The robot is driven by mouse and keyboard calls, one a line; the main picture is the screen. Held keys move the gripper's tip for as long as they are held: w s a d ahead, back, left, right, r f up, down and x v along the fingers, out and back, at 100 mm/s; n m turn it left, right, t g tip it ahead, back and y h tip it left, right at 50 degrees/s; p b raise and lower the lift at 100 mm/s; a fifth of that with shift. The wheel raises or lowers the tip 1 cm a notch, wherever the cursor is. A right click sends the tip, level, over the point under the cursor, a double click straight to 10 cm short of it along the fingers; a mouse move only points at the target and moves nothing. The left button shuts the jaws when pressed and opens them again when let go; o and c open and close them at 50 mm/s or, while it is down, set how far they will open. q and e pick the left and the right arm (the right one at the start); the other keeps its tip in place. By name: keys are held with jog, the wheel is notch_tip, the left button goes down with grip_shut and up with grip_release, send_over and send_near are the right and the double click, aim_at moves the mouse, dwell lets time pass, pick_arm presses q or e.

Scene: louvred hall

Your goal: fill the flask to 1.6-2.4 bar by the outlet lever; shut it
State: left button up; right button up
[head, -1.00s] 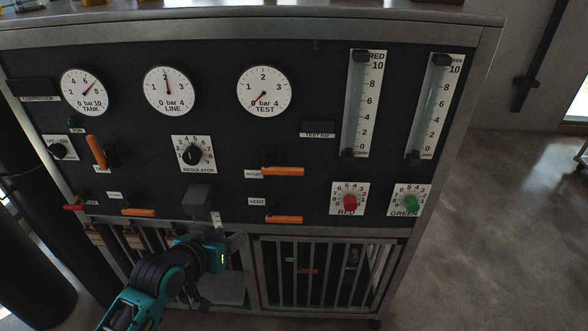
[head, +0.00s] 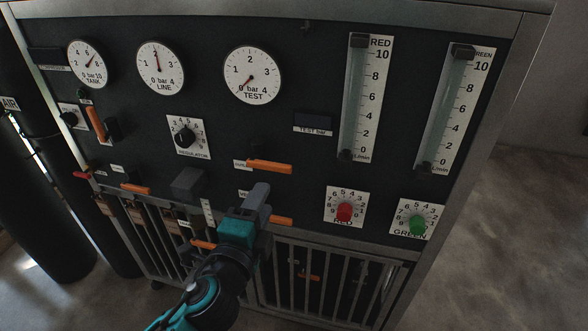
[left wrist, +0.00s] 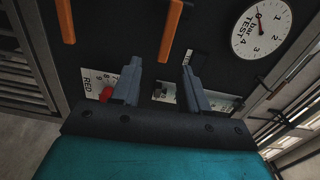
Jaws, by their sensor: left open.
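The orange outlet lever (head: 270,167) lies level on the dark panel, right of its label. The TEST gauge (head: 252,75) has its needle at about 0 bar. My left gripper (head: 262,196) is open and empty just below the outlet lever, covering part of the orange vent lever (head: 281,221). In the left wrist view the outlet lever's (left wrist: 172,30) end appears in the gap between the fingertips (left wrist: 160,66); I cannot tell how far beyond them it is. The vent lever (left wrist: 66,20) is off to the left there. I cannot pick out the flask. My right gripper is out of view.
The LINE gauge (head: 160,67) reads about 2 bar and the TANK gauge (head: 87,64) about 6. The regulator knob (head: 185,136) and a grey block (head: 188,184) are to the left. Red (head: 344,211) and green (head: 418,224) knobs are to the right. A barred cage (head: 330,270) is below.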

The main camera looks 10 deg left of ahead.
aim_at(277, 170)
pick_arm(q)
jog(key=shift+w+d+r, duration=0.1)
jog(key=shift+w+r, duration=0.1)
jog(key=shift+w, duration=2.35)
jog(key=shift+w+d+r, duration=0.1)
jog(key=shift+w+r, duration=0.05)
jog(key=shift+w, duration=2.4)
grip_shut()
